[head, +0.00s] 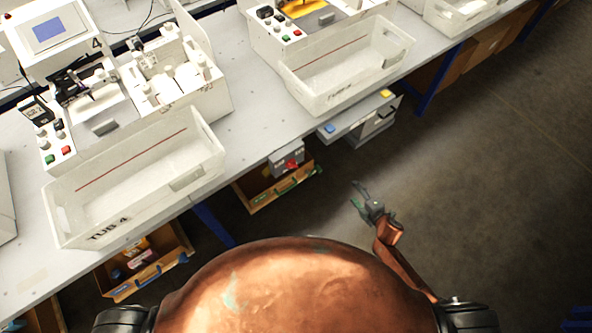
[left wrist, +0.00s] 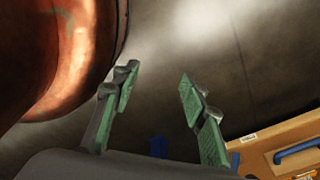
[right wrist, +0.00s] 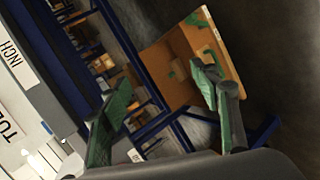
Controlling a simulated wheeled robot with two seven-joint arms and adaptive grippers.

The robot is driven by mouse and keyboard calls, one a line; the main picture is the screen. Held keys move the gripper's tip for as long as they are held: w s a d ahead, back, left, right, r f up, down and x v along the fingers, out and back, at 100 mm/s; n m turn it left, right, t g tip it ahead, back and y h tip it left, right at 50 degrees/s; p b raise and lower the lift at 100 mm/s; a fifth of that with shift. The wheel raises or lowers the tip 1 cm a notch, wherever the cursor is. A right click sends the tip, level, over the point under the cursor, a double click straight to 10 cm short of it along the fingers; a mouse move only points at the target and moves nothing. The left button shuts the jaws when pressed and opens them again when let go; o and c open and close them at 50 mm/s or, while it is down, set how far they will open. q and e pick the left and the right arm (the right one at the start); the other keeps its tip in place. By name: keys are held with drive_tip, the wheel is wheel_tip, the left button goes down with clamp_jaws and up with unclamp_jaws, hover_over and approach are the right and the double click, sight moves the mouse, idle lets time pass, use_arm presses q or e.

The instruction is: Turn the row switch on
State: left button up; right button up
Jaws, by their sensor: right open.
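A small grey box with a red switch handle (head: 292,164) hangs at the bench's front edge in the head view; it looks like the row switch, though its label and position are too small to read. My right gripper (head: 366,198) is open and empty over the floor, right of and nearer than that box, clearly apart from it. The right wrist view shows its open fingers (right wrist: 162,80) with nothing between them. My left gripper (left wrist: 157,82) is open and empty in the left wrist view; it does not show in the head view.
The bench (head: 247,135) carries plotter stations and clear tubs, including TUB 4 (head: 190,178). Grey units with a blue button (head: 330,128) and a yellow button (head: 386,94) hang under the edge. Wooden drawers (head: 262,197) stick out below.

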drive_tip(key=w+a+r+n+y+b, duration=0.2)
drive_tip(key=w+a+r+n+y, duration=0.1)
drive_tip(key=w+a+r+n, duration=0.25)
drive_tip(key=n+g+y+b, duration=0.2)
drive_tip(key=n+y+b, duration=0.15)
drive_tip(key=n, duration=0.75)
approach(295, 167)
drive_tip(key=w+f, duration=0.1)
drive_tip(key=f, duration=0.1)
drive_tip(key=shift+y, duration=0.45)
drive_tip(key=x, duration=0.4)
drive_tip(key=r+x, duration=0.1)
drive_tip(key=x, duration=0.2)
drive_tip(key=shift+a, duration=0.25)
drive_tip(key=shift+w+a+f+b, duration=0.15)
drive_tip(key=shift+w+a+b, duration=0.05)
drive_tip(key=shift+a+b, duration=0.15)
use_arm(q)
drive_tip(key=s+f+g, duration=0.1)
drive_tip(key=s+f, duration=0.4)
drive_tip(key=f, duration=0.2)
drive_tip(key=shift+s+a+f, duration=0.2)
drive_tip(key=shift+s+f, duration=0.05)
use_arm(e)
drive_tip(key=c, duration=1.2)
